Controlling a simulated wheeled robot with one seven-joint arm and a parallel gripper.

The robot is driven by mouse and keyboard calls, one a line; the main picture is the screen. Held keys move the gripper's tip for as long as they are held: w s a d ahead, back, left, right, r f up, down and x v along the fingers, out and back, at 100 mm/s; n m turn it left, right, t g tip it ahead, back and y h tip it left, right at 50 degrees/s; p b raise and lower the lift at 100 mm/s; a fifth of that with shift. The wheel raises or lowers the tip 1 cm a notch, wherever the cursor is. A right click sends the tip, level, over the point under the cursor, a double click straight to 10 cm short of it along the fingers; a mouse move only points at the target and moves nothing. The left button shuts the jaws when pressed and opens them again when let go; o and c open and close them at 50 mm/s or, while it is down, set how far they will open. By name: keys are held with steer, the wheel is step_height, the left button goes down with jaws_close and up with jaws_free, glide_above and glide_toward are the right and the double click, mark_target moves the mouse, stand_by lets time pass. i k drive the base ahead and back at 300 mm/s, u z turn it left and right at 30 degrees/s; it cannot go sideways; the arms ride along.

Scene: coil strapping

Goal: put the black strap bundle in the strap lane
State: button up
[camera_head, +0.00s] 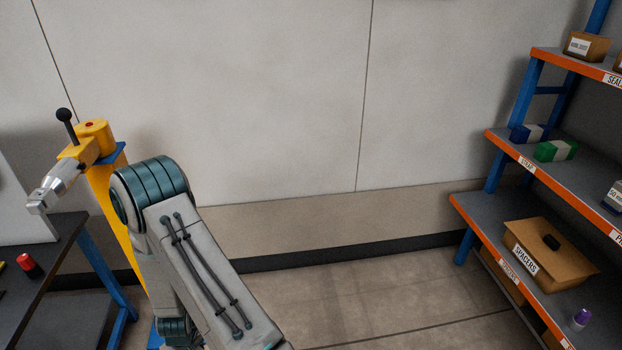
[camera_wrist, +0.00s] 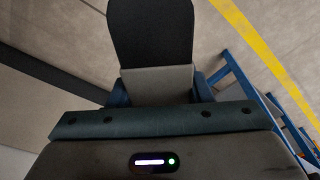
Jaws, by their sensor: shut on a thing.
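The black strap bundle (camera_wrist: 152,35), with a grey band around it, shows in the wrist view. My gripper (camera_wrist: 158,88) is shut on it at the band, a dark blue finger at each side. The bundle's lower part is hidden behind the gripper body. In the head view neither my gripper nor the black bundle shows. The strap lane (camera_head: 503,145) appears to be the left part of the middle shelf at the right, with a label on its orange edge. A blue bundle (camera_head: 530,132) and a green bundle (camera_head: 556,150), both with pale bands, lie there.
The lower shelf holds a cardboard spacers box (camera_head: 540,262) and a purple item (camera_head: 581,319). A small box (camera_head: 586,46) stands on the top shelf. At left are a dark bench (camera_head: 40,262) with a red item and a yellow post (camera_head: 108,215). Floor before the wall is clear.

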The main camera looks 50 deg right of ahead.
mark_target(578, 180)
steer(key=z, duration=0.8)
steer(key=i, duration=1)
steer(key=z, duration=1.3)
steer(key=i, duration=0.85)
steer(key=z, duration=1.6)
steer(key=i, duration=0.6)
steer(key=z, duration=0.7)
